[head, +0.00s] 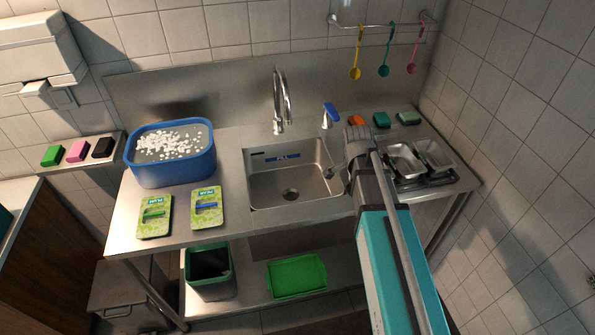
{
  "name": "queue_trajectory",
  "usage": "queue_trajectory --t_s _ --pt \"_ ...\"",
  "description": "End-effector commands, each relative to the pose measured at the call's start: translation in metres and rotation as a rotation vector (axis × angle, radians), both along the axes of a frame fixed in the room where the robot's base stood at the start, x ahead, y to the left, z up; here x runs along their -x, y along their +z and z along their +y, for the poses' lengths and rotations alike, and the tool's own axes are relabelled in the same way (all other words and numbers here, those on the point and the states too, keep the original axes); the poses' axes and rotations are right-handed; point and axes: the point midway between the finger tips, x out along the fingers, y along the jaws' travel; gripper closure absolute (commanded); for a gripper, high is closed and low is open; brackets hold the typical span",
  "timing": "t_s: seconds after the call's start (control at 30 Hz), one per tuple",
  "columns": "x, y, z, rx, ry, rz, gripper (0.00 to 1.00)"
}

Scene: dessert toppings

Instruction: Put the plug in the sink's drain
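The steel sink (262,186) is set in the counter below the tall faucet (281,100). Its round dark drain (291,194) shows in the basin floor, and I cannot make out a plug over it. My gripper (334,172) is at the sink's right edge, to the right of the drain and apart from it. My arm hides part of the gripper, so its fingers and anything between them are unclear. I cannot pick out the plug in this view.
A blue tub (168,174) of water with white bits stands left of the sink, with two green packs (155,228) in front. Steel trays (403,163) sit to the right. A blue-handled lever (328,116) stands behind. A green bin (209,285) and green tray (297,291) lie below.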

Motion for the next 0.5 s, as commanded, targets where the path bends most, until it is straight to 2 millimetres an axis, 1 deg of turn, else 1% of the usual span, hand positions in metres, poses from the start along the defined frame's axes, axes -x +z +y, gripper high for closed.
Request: queue_trajectory --t_s 0.03,0.17,0.2,0.27,0.4,0.5 --pt "-0.013 -0.007 0.013 -0.002 0.07 0.001 0.76" --pt "-0.036 -0.017 0.049 -0.007 0.28 0.003 0.76" --pt "-0.043 -0.02 0.061 -0.008 0.348 0.001 0.76" --pt "-0.053 -0.024 0.079 -0.008 0.453 0.002 0.76" --pt "-0.073 -0.034 0.122 -0.007 0.686 -0.002 0.76" --pt "-0.084 -0.039 0.149 -0.004 0.828 -0.004 0.76"
